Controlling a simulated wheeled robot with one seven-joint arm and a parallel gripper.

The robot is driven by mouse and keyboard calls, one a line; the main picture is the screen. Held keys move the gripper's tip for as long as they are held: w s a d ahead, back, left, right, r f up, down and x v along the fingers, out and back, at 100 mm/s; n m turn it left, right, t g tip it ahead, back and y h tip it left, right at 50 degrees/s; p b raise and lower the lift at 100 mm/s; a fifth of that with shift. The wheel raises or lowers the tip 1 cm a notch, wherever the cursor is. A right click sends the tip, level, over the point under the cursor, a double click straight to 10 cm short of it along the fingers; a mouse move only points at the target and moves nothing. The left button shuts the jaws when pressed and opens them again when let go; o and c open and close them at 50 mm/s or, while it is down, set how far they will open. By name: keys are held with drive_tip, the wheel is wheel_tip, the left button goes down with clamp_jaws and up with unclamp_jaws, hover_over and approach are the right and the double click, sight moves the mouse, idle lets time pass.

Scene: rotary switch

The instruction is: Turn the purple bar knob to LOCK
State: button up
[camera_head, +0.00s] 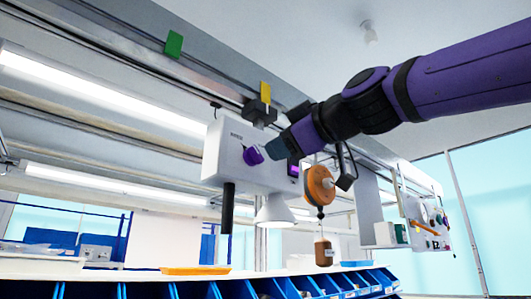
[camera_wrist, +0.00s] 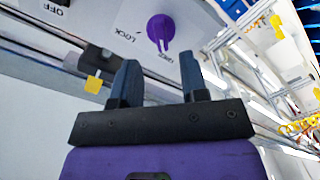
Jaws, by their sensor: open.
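The purple bar knob (camera_head: 253,155) is on the front of a white box (camera_head: 228,140) hung under a rail. In the wrist view the knob (camera_wrist: 160,29) sits on a white plate, its bar pointing roughly down the picture toward a label too small to read surely. The word LOCK (camera_wrist: 124,35) is printed to its left. My gripper (camera_wrist: 158,78) is open and empty, its two dark fingers apart, with the knob ahead of and between them in the picture, not gripped. In the head view my gripper (camera_head: 272,148) is close to the knob's right; contact cannot be told.
A yellow tag (camera_wrist: 93,85) hangs by the rail, left of my fingers. An OFF label (camera_wrist: 60,7) is at upper left. An orange reel (camera_head: 320,185) hangs right of the box, with a lamp (camera_head: 274,212) below. Blue bins (camera_head: 240,288) line the bench below.

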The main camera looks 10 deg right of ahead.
sight(259, 155)
drive_tip(key=x, duration=0.5)
drive_tip(key=shift+w+a, duration=0.25)
drive_tip(key=shift+w, duration=0.05)
clamp_jaws()
